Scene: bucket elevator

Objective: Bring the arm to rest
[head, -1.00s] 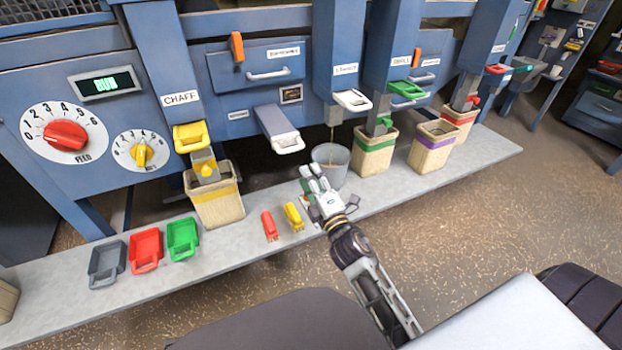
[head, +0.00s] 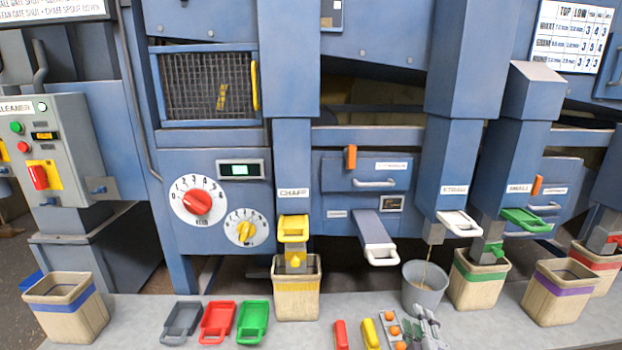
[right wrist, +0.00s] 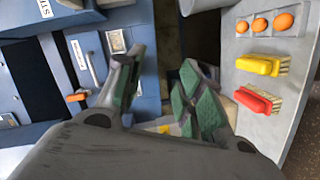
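My right gripper (head: 427,326) is low in the head view, over the grey ledge (head: 140,322), just in front of the grey bucket (head: 424,297). In the right wrist view its two green-padded fingers (right wrist: 160,92) stand apart with nothing seen between them. The grey bucket is upright under a chute, and a thin stream runs down into it. My left gripper is in neither current view.
A tray with orange balls (head: 392,331), a yellow brush (head: 370,334) and a red brush (head: 341,334) lie left of the gripper. Banded baskets (head: 298,297) stand along the ledge.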

